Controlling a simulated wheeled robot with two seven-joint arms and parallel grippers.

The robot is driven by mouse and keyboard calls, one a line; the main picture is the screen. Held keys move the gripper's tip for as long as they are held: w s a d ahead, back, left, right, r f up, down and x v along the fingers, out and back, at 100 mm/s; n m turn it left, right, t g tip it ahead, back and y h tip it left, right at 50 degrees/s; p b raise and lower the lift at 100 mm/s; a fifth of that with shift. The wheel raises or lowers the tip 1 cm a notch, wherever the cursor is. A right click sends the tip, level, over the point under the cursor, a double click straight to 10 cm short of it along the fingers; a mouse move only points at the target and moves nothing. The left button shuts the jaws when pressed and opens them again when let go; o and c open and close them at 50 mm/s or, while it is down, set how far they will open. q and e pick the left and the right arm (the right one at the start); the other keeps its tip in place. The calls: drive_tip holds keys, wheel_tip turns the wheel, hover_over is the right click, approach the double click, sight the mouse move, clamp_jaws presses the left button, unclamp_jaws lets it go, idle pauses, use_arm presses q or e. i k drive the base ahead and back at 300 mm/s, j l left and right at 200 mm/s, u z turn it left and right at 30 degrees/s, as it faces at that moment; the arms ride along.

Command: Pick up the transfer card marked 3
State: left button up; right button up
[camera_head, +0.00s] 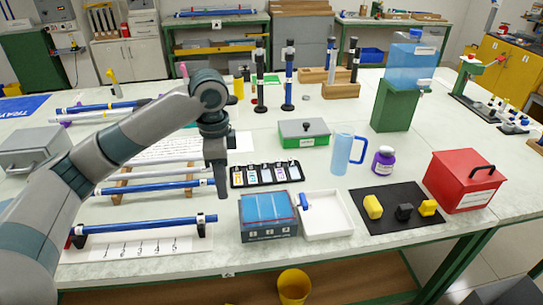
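A black rack (268,184) on the table, near the middle of the head view, holds several small cards in a row, with coloured marks. Their numbers are too small to read, so I cannot tell which is card 3. The middle card (266,173) stands among the others in the row. My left gripper (221,193) points down just left of the rack, apart from the cards. Its fingers show as one narrow dark shape, so its opening cannot be told. My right gripper is not in view.
A blue-topped box (268,230) and a white tray (325,226) stand in front of the rack. A green and grey box (303,140) stands behind it. Blue rods on supports (150,225) lie to the left. A blue mug (341,155) stands to the right.

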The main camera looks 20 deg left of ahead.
sight(266, 174)
drive_tip(key=i, duration=1)
